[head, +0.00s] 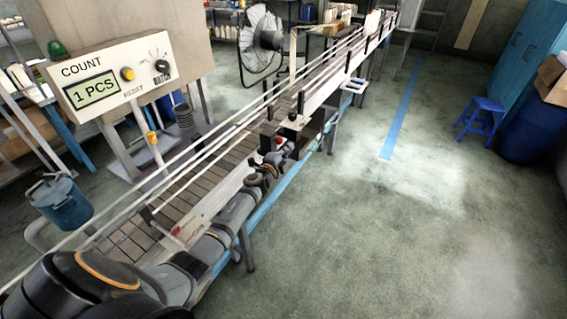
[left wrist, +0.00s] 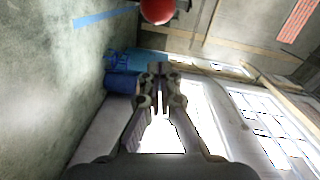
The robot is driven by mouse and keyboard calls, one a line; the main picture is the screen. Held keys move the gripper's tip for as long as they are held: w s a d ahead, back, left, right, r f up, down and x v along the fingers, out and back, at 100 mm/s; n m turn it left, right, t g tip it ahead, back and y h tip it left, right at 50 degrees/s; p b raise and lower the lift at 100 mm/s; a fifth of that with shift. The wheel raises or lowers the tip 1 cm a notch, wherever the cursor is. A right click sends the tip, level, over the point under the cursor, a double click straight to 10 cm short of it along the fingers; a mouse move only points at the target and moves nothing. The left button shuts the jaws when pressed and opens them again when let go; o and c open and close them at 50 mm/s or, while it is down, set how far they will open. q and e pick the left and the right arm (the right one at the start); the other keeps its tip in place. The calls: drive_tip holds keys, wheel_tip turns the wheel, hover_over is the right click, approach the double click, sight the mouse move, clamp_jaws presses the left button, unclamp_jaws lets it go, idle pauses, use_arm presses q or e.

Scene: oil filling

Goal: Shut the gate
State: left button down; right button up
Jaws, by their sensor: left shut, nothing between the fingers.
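The conveyor (head: 200,178) runs from the lower left to the upper right of the head view. Dark gate hardware (head: 268,132) sits at its side near the middle, but I cannot tell the gate's position. A red ball knob (head: 279,140) shows there, next to my left gripper (head: 290,149). In the left wrist view the red knob (left wrist: 158,9) is at the top edge, apart from the fingertips of my left gripper (left wrist: 160,72). These fingers are shut and empty. My right gripper is in neither view.
A count panel (head: 105,80) reading "1 PCS" stands left of the conveyor. Long guide rails (head: 215,130) run along the belt. A fan (head: 262,38) stands behind it. A blue stool (head: 481,115) and blue barrel (head: 530,132) are at right. The floor between is clear.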

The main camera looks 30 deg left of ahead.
use_arm(q)
drive_tip(key=s+d+f+n+g+y, duration=0.1)
drive_tip(key=s+f+n+g+y, duration=0.15)
drive_tip(key=s+n, duration=0.6)
drive_tip(key=s+f+n+g+y, duration=0.1)
drive_tip(key=s+n+g+y, duration=0.25)
drive_tip(key=s, duration=1.05)
drive_tip(key=s+d+f+n+g+h, duration=0.1)
drive_tip(key=s+d+g+h, duration=0.3)
drive_tip(key=s, duration=0.5)
drive_tip(key=s+d+f+n+g+h, duration=0.2)
drive_tip(key=s+d+g, duration=0.3)
drive_tip(key=s, duration=0.4)
wheel_tip(320, 180, down, 27)
drive_tip(key=s+a, duration=0.2)
drive_tip(key=s+a+f+g, duration=0.1)
drive_tip(key=s+f, duration=1.4)
drive_tip(key=s, duration=0.3)
drive_tip(key=shift+s+f, duration=0.25)
drive_tip(key=shift+f, duration=0.05)
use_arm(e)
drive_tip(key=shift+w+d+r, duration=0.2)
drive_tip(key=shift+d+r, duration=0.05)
